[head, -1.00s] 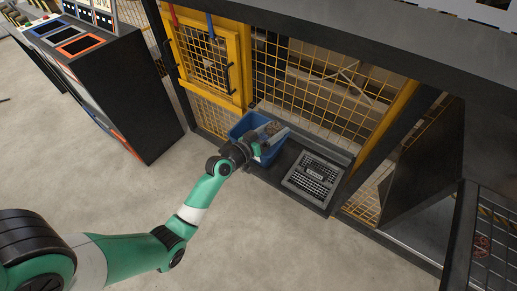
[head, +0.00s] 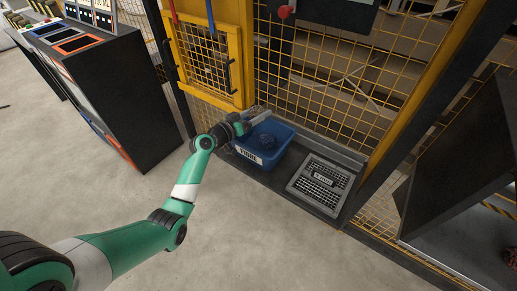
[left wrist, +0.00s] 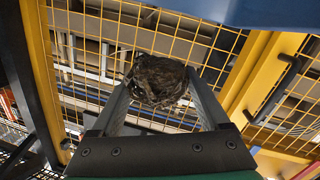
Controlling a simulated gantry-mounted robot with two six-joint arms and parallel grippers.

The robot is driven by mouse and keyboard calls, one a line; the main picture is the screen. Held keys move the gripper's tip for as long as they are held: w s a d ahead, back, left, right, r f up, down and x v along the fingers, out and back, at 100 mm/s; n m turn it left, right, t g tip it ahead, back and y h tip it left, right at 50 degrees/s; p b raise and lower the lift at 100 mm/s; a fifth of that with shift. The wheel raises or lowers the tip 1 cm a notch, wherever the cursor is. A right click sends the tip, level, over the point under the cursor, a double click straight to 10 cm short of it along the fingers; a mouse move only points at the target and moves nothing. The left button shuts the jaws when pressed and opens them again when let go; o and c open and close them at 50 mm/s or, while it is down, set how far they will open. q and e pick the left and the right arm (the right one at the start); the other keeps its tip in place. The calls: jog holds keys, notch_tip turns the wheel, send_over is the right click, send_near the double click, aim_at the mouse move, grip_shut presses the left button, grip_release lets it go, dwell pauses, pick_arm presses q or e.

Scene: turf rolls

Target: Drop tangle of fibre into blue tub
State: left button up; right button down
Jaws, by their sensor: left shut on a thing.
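The tangle of fibre (left wrist: 158,80) is a brown, matted clump. In the left wrist view it sits between the two grey fingers of my left gripper (left wrist: 160,95), which is shut on it. The blue tub (head: 252,155), labelled FIBRE, stands on a dark low shelf by the mesh fence. In the head view my left gripper (head: 256,119) is at the tub's back left rim, fingers pointing right. A dark roundish patch shows inside the tub; I cannot tell whether it is fibre or shadow. My right gripper is not in view.
A grey grated crate (head: 322,182) sits right of the tub on the shelf. A yellow mesh gate (head: 207,62) and fence stand behind. A dark cabinet (head: 120,90) with coloured trays is at left. A reddish-brown clump (head: 512,262) shows at the right edge. The floor in front is clear.

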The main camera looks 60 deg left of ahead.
pick_arm(q)
jog(key=shift+f+b, duration=0.35)
jog(key=shift+f, duration=0.55)
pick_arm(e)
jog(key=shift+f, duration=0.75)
pick_arm(q)
jog(key=o, duration=1.2)
jog(key=p+v, duration=0.4)
jog(key=v, duration=0.7)
jog(key=shift+s+d+r, duration=0.1)
jog(key=shift+s+d, duration=0.05)
jog(key=shift+s, duration=0.15)
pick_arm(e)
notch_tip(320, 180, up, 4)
